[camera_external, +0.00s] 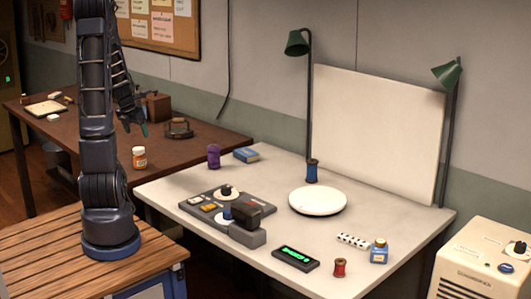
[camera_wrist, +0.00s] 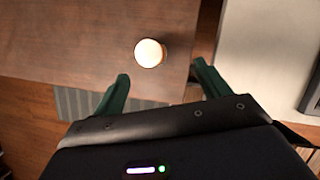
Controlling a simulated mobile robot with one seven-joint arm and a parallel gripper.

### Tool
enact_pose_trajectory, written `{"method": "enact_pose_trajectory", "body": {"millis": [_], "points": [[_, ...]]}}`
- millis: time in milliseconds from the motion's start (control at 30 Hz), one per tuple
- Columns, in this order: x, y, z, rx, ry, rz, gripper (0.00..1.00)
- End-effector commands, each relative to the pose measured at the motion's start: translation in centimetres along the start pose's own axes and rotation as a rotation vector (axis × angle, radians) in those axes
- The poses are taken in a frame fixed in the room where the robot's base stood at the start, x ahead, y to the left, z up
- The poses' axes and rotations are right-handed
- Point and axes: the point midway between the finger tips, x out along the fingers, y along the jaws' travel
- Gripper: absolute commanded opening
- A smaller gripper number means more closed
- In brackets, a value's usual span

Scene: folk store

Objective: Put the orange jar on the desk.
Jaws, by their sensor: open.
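The orange jar (camera_external: 139,160) with a white lid stands upright on the brown wooden table (camera_external: 62,128), close to that table's front edge. In the wrist view its round white lid (camera_wrist: 149,53) shows from above, just beyond the fingertips and between their lines. My gripper (camera_external: 135,126) is open and empty, above the brown table, apart from the jar. Its two green fingers also show in the wrist view (camera_wrist: 161,72). The white desk (camera_external: 165,192) stands to the right of the brown table.
An iron (camera_external: 179,128) is on the brown table.

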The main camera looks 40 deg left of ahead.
Motion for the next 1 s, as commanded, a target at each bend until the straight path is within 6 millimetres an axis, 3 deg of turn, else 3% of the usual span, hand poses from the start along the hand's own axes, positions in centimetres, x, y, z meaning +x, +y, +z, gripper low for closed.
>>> {"method": "enact_pose_trajectory", "body": {"millis": [200,467,700,1000], "points": [[-5.3,-8.7,1.7,0.571,-0.033,-0.051,0.75],[-11.9,-18.3,0.4,1.320,-0.087,-0.094,0.75],[-17.7,-25.1,-3.2,2.001,-0.150,-0.101,0.75],[-23.8,-30.1,-9.7,2.827,-0.236,-0.054,0.75]]}}
